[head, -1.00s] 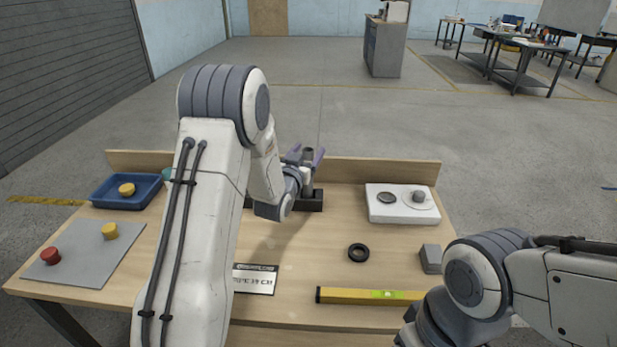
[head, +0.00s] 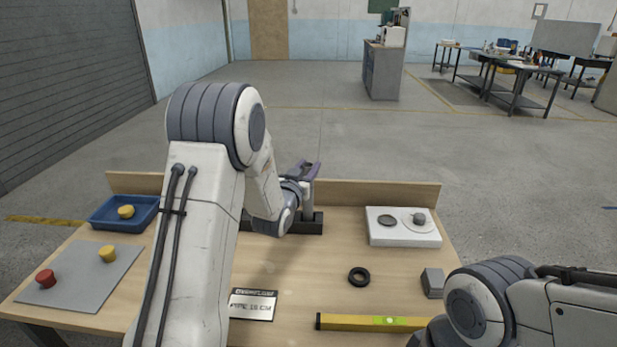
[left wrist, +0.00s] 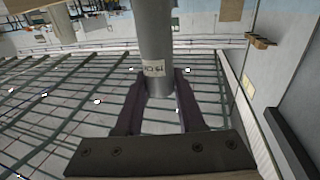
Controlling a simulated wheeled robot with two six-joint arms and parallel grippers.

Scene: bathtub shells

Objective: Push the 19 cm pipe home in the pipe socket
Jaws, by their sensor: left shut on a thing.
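My left gripper (head: 305,170) is at the back middle of the table, its purple fingers around an upright grey pipe (head: 307,196). In the left wrist view the gripper (left wrist: 160,88) is shut on the pipe (left wrist: 155,35), which bears a small pale label. In the head view the pipe stands over a dark block (head: 312,224) near the back board. My left arm hides part of this block. I cannot tell the pipe socket in it or how deep the pipe sits. My right gripper is out of view; only its arm shows at the lower right.
A white box (head: 403,238) stands right, a blue tray (head: 105,220) and grey mat (head: 105,277) left.

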